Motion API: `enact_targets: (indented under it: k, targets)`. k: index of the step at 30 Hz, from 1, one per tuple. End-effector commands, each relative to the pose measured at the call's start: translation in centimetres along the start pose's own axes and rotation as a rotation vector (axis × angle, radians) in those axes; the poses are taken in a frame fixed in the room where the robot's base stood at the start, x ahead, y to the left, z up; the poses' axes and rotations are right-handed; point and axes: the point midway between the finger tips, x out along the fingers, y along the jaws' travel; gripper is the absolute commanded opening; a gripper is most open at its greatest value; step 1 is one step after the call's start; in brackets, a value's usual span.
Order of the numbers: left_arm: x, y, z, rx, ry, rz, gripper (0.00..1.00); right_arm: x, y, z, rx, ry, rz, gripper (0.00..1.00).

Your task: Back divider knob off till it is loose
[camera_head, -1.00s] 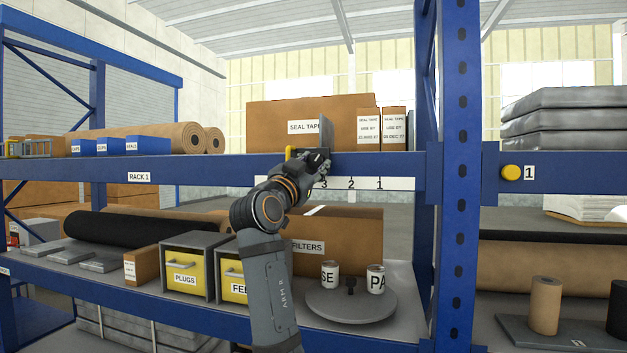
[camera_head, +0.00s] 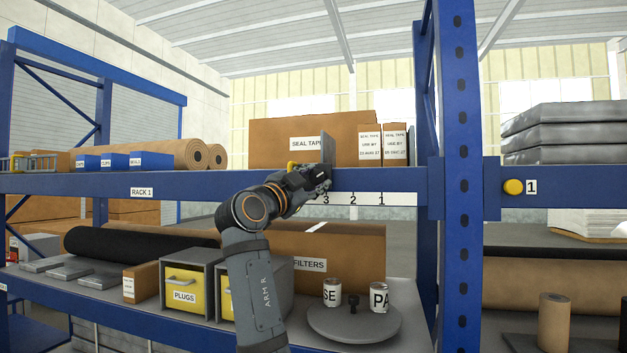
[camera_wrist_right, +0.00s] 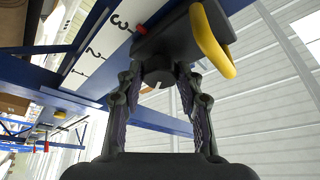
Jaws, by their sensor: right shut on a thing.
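In the head view the gripper hides the knob. My left gripper is out of view.
A white number strip (camera_head: 368,199) with 3, 2, 1 runs along the beam; a red pointer (camera_wrist_right: 142,30) is near the 3. A blue post (camera_head: 455,180) stands to the right. Below are a FILTERS carton (camera_head: 345,250) and a turntable (camera_head: 355,325) with two cans.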

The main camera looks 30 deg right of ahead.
Motion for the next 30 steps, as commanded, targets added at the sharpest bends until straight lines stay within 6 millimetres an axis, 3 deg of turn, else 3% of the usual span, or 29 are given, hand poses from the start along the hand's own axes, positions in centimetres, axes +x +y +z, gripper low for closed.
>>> enact_targets:
  k: [6,7,11,21,30]
  targets:
    - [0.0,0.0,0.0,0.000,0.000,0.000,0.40,0.0,0.0,0.2,-0.002,-0.003,0.000,0.05]
    - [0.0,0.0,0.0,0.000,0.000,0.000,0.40,0.0,0.0,0.2,-0.002,-0.003,0.000,0.41]
    - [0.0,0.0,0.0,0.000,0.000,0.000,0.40,0.0,0.0,0.1,-0.002,-0.002,0.000,0.58]
    - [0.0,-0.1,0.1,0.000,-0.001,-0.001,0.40,-0.4,0.0,0.1,-0.002,-0.002,-0.002,0.59]
    - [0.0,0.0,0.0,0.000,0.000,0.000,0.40,-5.7,0.0,0.3,-0.001,-0.006,-0.002,0.59]
